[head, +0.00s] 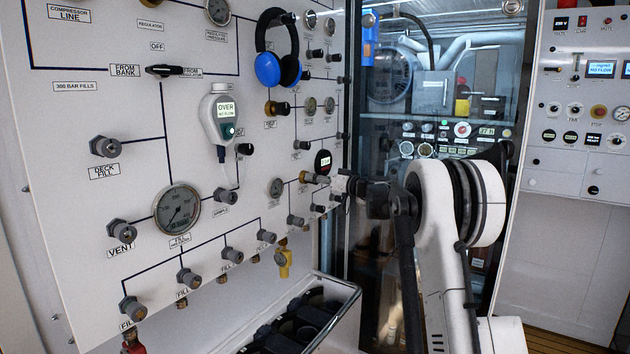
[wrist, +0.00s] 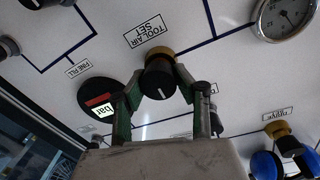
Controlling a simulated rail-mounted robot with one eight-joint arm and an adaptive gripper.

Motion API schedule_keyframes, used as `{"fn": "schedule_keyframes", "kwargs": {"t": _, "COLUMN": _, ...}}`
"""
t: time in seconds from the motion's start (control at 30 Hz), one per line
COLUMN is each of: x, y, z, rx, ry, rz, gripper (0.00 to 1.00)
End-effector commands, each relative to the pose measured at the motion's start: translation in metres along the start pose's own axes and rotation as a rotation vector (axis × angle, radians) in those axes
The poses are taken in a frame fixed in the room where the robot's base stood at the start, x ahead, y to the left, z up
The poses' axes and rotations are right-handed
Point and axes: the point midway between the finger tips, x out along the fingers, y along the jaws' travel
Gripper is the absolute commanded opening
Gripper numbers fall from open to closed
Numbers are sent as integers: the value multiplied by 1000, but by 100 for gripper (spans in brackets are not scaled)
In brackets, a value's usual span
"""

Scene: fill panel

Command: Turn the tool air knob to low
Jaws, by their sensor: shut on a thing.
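The tool air knob (wrist: 158,78) is black with a white pointer line and a brass collar, beside an upside-down "TOOL AIR SET" label (wrist: 149,33) in the wrist view. Its pointer line slants slightly right of straight down in that picture. My gripper (wrist: 161,86) is shut on the knob, one green-grey finger on each side. In the head view my gripper (head: 341,185) meets the panel's right part at a brass-collared knob (head: 312,178); the knob's face is hidden there. No "low" marking is readable.
A round black display (wrist: 97,101) reading "bar" sits close beside my left finger in the wrist view. Blue headphones (head: 268,68) hang higher on the panel (head: 90,215). A black-lined tray (head: 338,286) juts out below. A glass-fronted cabinet (head: 385,130) stands behind my arm.

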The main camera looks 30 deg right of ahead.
Motion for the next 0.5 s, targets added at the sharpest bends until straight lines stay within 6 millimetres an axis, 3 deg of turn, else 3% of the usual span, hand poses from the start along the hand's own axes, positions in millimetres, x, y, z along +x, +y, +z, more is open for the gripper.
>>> {"fn": "schedule_keyframes", "kwargs": {"t": 0.5, "x": -1, "y": 2, "z": -3, "rx": -63, "ry": 9, "rz": 4, "gripper": 1}}
